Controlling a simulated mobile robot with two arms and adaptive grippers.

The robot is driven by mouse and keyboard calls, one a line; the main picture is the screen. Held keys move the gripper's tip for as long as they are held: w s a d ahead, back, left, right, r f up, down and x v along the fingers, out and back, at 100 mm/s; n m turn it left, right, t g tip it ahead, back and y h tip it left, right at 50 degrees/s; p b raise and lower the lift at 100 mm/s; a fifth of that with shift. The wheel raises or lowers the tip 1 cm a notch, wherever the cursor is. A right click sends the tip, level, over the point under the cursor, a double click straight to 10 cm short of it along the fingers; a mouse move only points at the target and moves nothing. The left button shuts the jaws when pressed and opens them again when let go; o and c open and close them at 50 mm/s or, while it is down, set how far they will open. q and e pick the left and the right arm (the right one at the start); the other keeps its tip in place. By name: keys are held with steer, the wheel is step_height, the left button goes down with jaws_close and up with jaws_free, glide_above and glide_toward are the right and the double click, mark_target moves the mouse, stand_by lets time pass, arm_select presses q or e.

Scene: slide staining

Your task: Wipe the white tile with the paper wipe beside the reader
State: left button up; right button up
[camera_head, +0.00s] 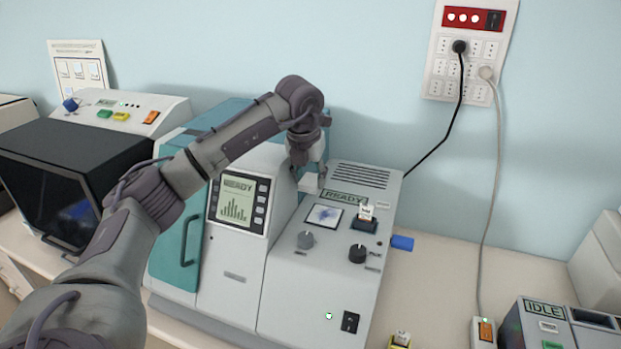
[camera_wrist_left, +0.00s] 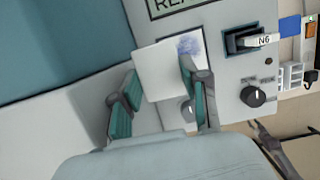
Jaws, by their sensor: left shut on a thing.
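The white tile (camera_head: 324,216) lies on the sloped top of the reader (camera_head: 300,275), below the READY display, with a blue smear on it. It also shows in the left wrist view (camera_wrist_left: 190,46), partly hidden. My left gripper (camera_head: 310,178) is over the reader top, just behind and left of the tile. In the left wrist view, my left gripper (camera_wrist_left: 160,100) is shut on a white paper wipe (camera_wrist_left: 158,72), which covers the left part of the tile. I cannot tell whether the wipe touches the tile.
A labelled slide (camera_head: 366,211) stands in a dark slot right of the tile. Two knobs (camera_head: 357,253) sit in front. A blue block (camera_head: 402,243) is at the reader's right side.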

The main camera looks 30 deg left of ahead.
arm_select(q)
steer(key=b, duration=0.3)
glide_above(312, 212)
steer(key=shift+s+f, duration=0.25)
steer(key=shift+f, duration=1)
steer(key=shift+s+f, duration=0.2)
steer(key=shift+f, duration=1.05)
steer(key=shift+f+b, duration=0.5)
steer(key=shift+f, duration=0.05)
steer(key=shift+f+b, duration=0.7)
steer(key=shift+f, duration=0.3)
steer(key=shift+d, duration=0.1)
